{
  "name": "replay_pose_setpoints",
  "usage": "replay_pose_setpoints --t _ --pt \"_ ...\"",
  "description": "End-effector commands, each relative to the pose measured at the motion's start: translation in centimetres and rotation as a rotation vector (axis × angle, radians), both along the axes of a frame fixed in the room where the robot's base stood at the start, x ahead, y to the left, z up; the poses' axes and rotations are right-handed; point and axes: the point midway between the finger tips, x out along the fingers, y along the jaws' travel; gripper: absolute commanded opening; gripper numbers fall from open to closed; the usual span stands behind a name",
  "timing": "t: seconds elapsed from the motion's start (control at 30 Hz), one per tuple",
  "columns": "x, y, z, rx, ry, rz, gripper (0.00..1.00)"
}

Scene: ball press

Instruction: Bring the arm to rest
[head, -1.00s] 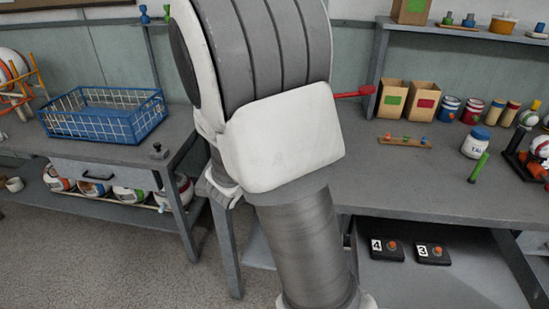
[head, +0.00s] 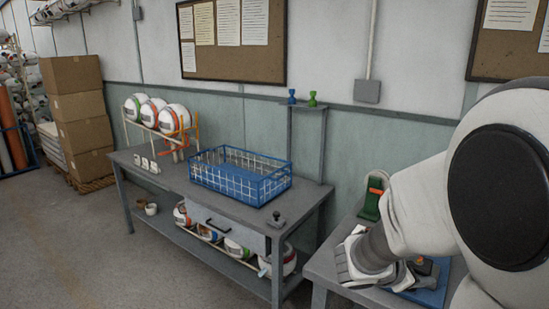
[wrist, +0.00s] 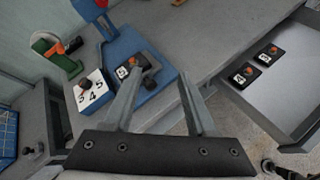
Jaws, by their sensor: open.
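My gripper (wrist: 160,73) is open and empty in the wrist view, its two fingers apart above the workbench (wrist: 205,50). Near the left fingertip, a black block marked 5 (wrist: 127,71) sits on a blue base (wrist: 158,92). In the head view my arm fills the right side, bent down over the right bench (head: 322,268); the fingertips cannot be made out there.
A white block with several digits (wrist: 88,92) and a green stand (wrist: 52,52) are left of the blue base. An open drawer (wrist: 285,105) holds blocks marked 4 (wrist: 243,75) and 3 (wrist: 268,55). A blue basket (head: 235,185) stands on the left bench.

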Motion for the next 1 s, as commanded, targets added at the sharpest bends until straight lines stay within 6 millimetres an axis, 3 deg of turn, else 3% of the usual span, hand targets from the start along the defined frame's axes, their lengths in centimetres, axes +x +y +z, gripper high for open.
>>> replay_pose_setpoints --t 0.03,0.1,0.27,0.5,0.8,1.0 --pt "-1.3 -0.1 1.8 0.064 -0.057 -0.072 0.57" --pt "-3.1 0.1 3.0 0.160 -0.129 -0.173 0.57" --pt "-7.0 1.3 5.4 0.381 -0.284 -0.394 0.57" --pt "-11.5 4.8 8.3 0.709 -0.477 -0.682 0.57" --pt "-15.2 11.0 12.5 1.125 -0.656 -0.979 0.57" --pt "-16.5 14.9 15.2 1.361 -0.717 -1.119 0.57"
